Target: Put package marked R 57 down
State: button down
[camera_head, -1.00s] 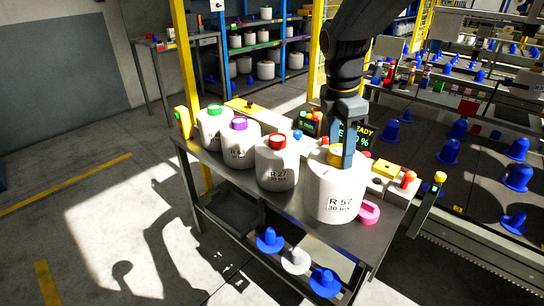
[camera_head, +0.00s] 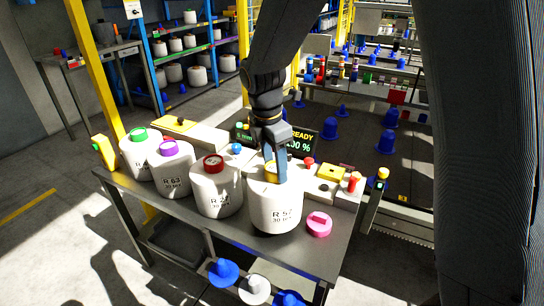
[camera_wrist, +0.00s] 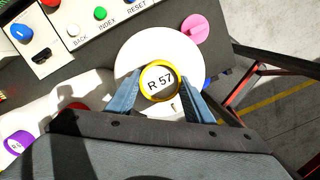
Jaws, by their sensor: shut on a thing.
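The package marked R 57 (camera_head: 275,211) is a white bobbin with a yellow ring on top. It is upright at the front right of the metal table (camera_head: 150,203), and I cannot tell whether its base touches the tabletop. My gripper (camera_head: 276,167) comes down from above and is shut on its yellow top. In the wrist view the two blue fingers of my gripper (camera_wrist: 160,92) sit on either side of the yellow ring, and the R 57 label (camera_wrist: 160,83) reads clearly. The package's underside is hidden.
A red-topped bobbin (camera_head: 216,190) stands close on the left, with a purple-topped (camera_head: 171,165) and a green-topped one (camera_head: 138,155) beyond. A pink piece (camera_head: 319,225) lies close on the right. A control panel with buttons (camera_wrist: 100,20) runs behind.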

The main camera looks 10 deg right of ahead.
jog(key=shift+f+p, duration=0.35)
jog(key=shift+f, duration=1.65)
jog(key=c, duration=0.9)
grip_release()
